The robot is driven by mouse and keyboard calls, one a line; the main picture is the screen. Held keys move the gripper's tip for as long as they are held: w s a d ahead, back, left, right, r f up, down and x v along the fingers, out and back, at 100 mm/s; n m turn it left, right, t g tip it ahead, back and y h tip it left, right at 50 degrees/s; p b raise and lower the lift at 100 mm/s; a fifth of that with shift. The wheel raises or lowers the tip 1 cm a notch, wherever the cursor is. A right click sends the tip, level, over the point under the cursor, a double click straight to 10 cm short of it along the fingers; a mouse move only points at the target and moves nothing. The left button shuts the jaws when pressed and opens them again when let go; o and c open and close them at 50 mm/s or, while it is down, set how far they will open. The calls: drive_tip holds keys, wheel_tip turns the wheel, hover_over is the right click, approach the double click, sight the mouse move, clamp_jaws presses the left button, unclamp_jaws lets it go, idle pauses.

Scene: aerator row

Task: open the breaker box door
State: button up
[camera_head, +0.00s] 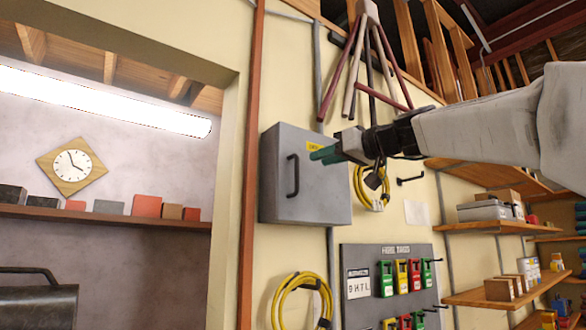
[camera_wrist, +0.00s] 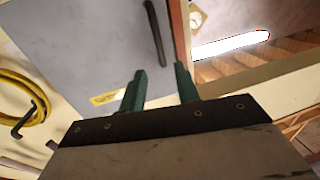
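The breaker box (camera_head: 272,170) is a grey metal box on the cream wall, in the middle of the head view. Its front door (camera_head: 315,195) looks shut and carries a black upright bar handle (camera_head: 292,176) near its left edge and a yellow label. My gripper (camera_head: 318,154) has green fingers and is in front of the door, right of the handle in the head view. In the wrist view my gripper (camera_wrist: 160,70) is open with nothing between the fingers. The handle (camera_wrist: 155,32) shows past the fingertips, roughly in line with the gap, apart from both fingers.
A yellow cable coil (camera_head: 370,187) hangs right of the box, and another yellow coil (camera_head: 300,300) hangs below. Shelves (camera_head: 510,295) are at the right.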

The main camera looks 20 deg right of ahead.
sight(302, 163)
drive_tip(key=x, duration=0.7)
drive_tip(key=shift+w+a, duration=0.2)
clamp_jaws()
